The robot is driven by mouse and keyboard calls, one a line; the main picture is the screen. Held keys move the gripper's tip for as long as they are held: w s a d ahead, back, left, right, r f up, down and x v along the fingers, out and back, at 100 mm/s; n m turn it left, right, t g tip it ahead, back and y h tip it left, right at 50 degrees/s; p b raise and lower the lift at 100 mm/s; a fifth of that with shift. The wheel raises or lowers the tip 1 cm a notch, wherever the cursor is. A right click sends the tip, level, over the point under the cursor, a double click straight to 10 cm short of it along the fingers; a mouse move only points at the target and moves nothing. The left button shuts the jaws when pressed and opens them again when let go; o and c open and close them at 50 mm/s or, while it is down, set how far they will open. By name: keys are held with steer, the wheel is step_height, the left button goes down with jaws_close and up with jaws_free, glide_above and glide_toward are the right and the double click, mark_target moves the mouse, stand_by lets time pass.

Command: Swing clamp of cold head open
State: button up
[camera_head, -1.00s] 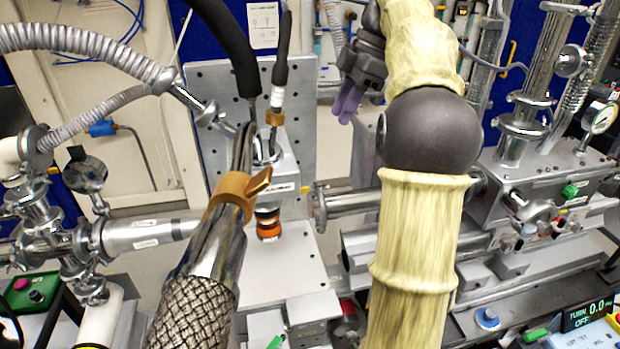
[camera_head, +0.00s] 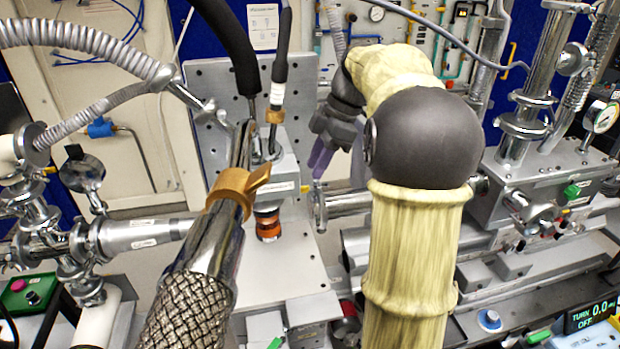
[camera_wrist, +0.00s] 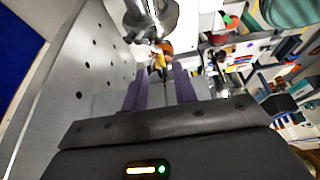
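A brass clamp with a projecting tab (camera_head: 237,188) sits around the steel transfer pipe (camera_head: 215,250) in the foreground. Behind it, a metal block (camera_head: 275,180) with a copper-orange part (camera_head: 267,222) below stands against the drilled plate. I cannot tell for sure which part is the cold head's clamp. My gripper (camera_head: 320,158) is right of the block and apart from it, purple fingers pointing down. In the wrist view my gripper (camera_wrist: 162,82) is open and empty, with a small brass-orange piece (camera_wrist: 160,50) beyond the fingertips. The copper part's far side is hidden.
The drilled upright plate (camera_head: 225,100) stands behind the block and runs close along the left of the wrist view (camera_wrist: 95,65). A horizontal steel tube (camera_head: 345,203) lies below my gripper. A chrome cylinder (camera_wrist: 150,14) is ahead in the wrist view. Hoses hang above the pipe.

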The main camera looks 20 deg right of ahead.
mark_target(307, 186)
steer(key=x, duration=0.3)
steer(key=shift+a+f, duration=0.2)
steer(key=shift+f, duration=0.5)
steer(key=shift+a, duration=0.1)
jaws_close()
